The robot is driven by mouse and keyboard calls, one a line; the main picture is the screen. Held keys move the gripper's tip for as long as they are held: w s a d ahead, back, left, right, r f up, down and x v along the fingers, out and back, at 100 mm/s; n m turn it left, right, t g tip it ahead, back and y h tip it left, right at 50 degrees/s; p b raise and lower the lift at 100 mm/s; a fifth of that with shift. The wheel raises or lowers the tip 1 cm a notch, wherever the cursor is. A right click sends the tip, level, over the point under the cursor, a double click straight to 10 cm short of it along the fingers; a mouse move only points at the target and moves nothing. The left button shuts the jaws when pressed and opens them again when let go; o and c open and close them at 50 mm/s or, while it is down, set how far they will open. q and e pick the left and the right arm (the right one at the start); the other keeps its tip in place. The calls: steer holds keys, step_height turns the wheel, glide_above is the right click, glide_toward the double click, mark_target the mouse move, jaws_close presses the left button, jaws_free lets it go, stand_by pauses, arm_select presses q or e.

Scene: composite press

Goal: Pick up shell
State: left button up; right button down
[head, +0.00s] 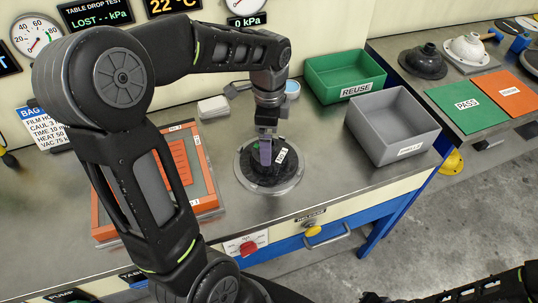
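A dark, round shell (287,172) with a white lot label sits in a clear round dish or ring (297,184) on the steel bench. My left gripper (265,150) points down over the middle of the shell, with its fingertips at the raised centre. A purple patch and a small green spot show there. The fingers hide the shell's centre, so I cannot tell whether they are closed on it. My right arm enters at the bottom right, and its dark end (375,298) is cut off by the frame edge.
A green REUSE bin (345,66) and a grey bin (392,113) stand right of the shell. An orange-framed panel (207,203) lies to the left. The right table holds a dark domed part (422,62), a white domed part (467,46), a green PASS mat (447,112) and an orange mat (490,86).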

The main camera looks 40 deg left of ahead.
arm_select(q)
steer(key=shift+f+p, duration=0.45)
steer(key=shift+f, duration=1.95)
steer(key=shift+c, duration=0.2)
steer(key=c, duration=1.6)
step_height(320, 180, up, 10)
steer(key=shift+r+b, duration=0.1)
steer(key=shift+b, duration=0.45)
